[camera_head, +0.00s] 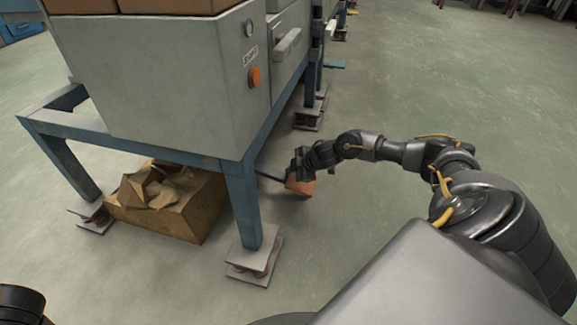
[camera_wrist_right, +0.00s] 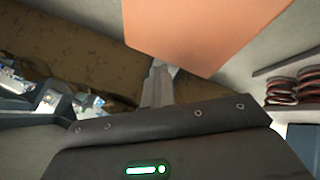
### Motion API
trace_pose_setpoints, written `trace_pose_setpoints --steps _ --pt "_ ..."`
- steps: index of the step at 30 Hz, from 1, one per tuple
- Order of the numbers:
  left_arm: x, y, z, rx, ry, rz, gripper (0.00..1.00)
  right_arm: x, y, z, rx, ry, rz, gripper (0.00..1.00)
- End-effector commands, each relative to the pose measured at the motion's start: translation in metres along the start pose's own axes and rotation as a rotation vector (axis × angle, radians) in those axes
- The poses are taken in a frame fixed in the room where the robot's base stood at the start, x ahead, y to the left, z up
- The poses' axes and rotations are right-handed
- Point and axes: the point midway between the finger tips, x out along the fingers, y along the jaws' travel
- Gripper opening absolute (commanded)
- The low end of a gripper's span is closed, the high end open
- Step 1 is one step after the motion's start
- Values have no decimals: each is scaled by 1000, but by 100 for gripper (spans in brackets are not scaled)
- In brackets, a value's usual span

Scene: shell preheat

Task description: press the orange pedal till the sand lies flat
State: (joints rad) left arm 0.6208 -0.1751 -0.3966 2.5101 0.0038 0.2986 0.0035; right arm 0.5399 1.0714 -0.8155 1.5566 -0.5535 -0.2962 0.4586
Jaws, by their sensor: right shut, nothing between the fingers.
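The orange pedal (camera_head: 300,187) sits low beside the blue frame, at the end of a dark bar. It also fills the top of the right wrist view (camera_wrist_right: 205,30). My right gripper (camera_head: 297,168) is shut and empty, right at the pedal's top edge in the head view; I cannot tell whether it touches or presses it. The sand (camera_head: 157,186) stands in uneven, angular lumps in a brown box (camera_head: 190,222) under the frame. The box's brown side also shows in the right wrist view (camera_wrist_right: 60,50). My left gripper is out of view.
A grey cabinet (camera_head: 175,90) with an orange button (camera_head: 254,76) stands on the blue frame (camera_head: 243,195). The frame's feet rest on sprung plates (camera_head: 254,262). Red-brown springs (camera_wrist_right: 291,90) show at the right wrist view's right. The floor to the right is open.

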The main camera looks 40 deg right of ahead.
Motion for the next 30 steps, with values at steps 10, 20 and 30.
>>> trace_pose_setpoints --steps 10,20,30 --pt "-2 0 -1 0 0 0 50 3 -6 10 0 -19 -7 0" --pt "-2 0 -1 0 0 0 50 4 -7 13 0 -23 -9 0" --pt "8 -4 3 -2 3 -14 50 -2 -3 10 0 -25 -9 0"
